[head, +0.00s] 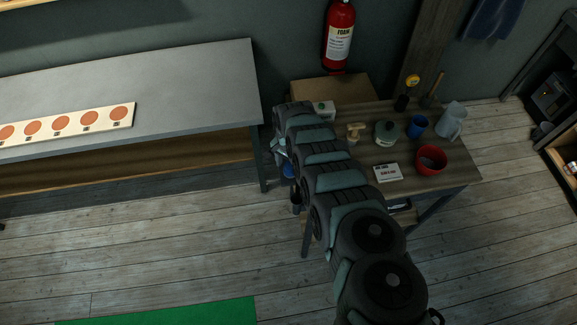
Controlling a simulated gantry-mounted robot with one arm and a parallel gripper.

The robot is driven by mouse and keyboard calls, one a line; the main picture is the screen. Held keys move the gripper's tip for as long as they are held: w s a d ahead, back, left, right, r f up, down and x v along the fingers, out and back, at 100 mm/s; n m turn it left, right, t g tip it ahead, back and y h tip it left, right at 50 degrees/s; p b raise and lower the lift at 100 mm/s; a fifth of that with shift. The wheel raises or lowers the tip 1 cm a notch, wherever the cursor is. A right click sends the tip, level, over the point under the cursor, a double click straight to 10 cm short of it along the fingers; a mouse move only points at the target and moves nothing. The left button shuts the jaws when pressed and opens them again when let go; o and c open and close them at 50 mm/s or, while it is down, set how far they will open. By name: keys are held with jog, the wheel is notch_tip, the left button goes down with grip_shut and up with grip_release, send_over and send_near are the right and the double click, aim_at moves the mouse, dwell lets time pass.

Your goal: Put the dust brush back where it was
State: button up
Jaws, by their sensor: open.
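My arm reaches from the lower right to the left end of the small wooden workbench (455,176). My gripper (280,152) shows partly at the arm's far end, beside the bench's left edge. It is open, and I see nothing held in it. I cannot pick out the dust brush for certain. A small tan object (355,131) on the bench, right of the arm, may be a brush, but it is too small to tell. A dark upright tool with a yellow top (408,92) and a thin-handled tool (433,91) stand at the bench's back.
The bench also bears a green-grey lidded pot (387,132), a blue cup (417,126), a pale jug (451,120), a red bowl (431,160) and a white card (387,172). A long grey table (190,85) stands left. The floor in front is mostly clear.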

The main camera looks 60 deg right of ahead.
aim_at(289, 167)
notch_tip(289, 167, up, 3)
jog(key=shift+s+r+p, duration=0.1)
jog(key=shift+p, duration=0.35)
notch_tip(289, 167, up, 8)
jog(key=shift+r+b, duration=0.15)
jog(key=shift+b, duration=0.3)
